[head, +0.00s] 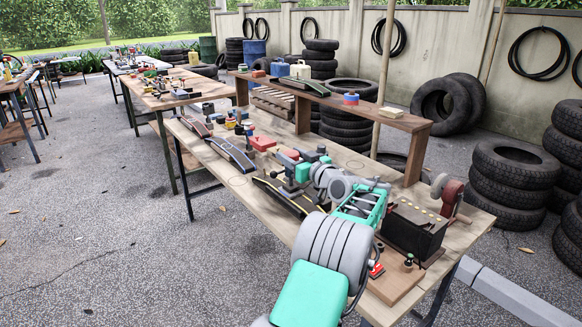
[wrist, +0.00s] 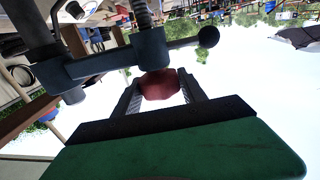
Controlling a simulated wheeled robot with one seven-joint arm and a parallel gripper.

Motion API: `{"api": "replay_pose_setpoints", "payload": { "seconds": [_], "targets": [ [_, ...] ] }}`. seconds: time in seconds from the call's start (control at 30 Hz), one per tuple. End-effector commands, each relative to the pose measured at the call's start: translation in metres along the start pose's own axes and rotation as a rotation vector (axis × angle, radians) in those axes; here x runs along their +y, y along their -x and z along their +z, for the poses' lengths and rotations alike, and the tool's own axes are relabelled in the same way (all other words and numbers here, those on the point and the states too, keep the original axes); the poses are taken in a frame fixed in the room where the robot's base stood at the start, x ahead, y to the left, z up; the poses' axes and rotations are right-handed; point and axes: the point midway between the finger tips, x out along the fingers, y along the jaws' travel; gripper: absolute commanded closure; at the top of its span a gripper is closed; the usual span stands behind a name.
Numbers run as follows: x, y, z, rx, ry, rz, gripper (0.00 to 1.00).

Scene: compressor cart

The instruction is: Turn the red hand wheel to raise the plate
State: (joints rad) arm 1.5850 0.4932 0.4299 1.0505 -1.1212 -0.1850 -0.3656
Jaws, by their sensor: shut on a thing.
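In the wrist view, my gripper (wrist: 160,82) is shut on a red rounded part, the red hand wheel (wrist: 160,85), which sits between its two dark fingers. A dark metal block with a ball-ended bar (wrist: 150,48) and a threaded rod stands right beside the fingertips and partly hides the wheel. In the head view, my arm reaches over the near bench to a dark fixture (head: 291,187). The fingers and their grip are too small and covered to make out there. I cannot tell which part is the plate.
A black battery-like box (head: 413,228) and a red-grey tool (head: 449,193) stand at the bench's right end. A raised wooden shelf (head: 375,113) runs along the back. Red blocks (head: 263,143) and other small items crowd the bench. Stacked tyres (head: 515,180) stand behind; open paving lies left.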

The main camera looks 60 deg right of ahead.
Motion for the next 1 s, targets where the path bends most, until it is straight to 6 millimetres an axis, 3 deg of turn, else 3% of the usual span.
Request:
{"api": "replay_pose_setpoints", "payload": {
  "seconds": [0.4,0.97,1.0],
  "targets": [
    [0.0008,-0.0009,0.0019,-0.004,-0.005,-0.174,0.92],
    [-0.0003,-0.0013,0.0016,-0.003,-0.007,-0.2,0.92],
    [-0.0003,-0.0013,0.0016,-0.003,-0.007,-0.2,0.48]
  ]
}}
